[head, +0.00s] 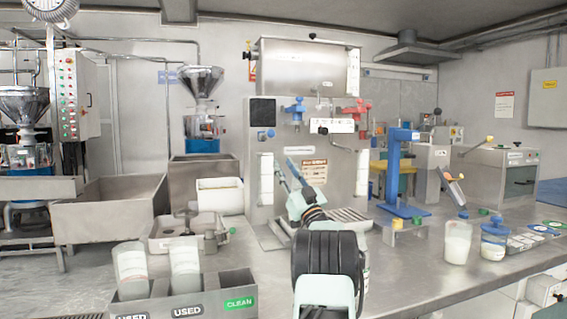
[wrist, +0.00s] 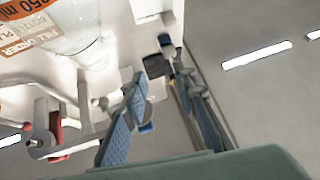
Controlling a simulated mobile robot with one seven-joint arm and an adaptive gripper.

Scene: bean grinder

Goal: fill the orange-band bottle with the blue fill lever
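My gripper (head: 290,178) is in front of the steel filling machine, below its levers. The blue fill lever (head: 295,108) is on the upper front of the machine, left of a red lever (head: 358,112). In the wrist view, my gripper's blue-padded fingers (wrist: 163,118) are apart, with no held object visible between them. An orange band (wrist: 62,8) marked in ml shows at the top left there, beside a clear rounded shape; I cannot tell whether this is the bottle. No orange-band bottle is clearly visible in the head view.
Two clear containers (head: 184,265) stand in a bin marked USED and CLEAN at lower left. A pale jar (head: 457,243) and a blue-lidded jar (head: 494,240) stand on the right of the steel table. A blue stand (head: 394,170) rises right of the machine.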

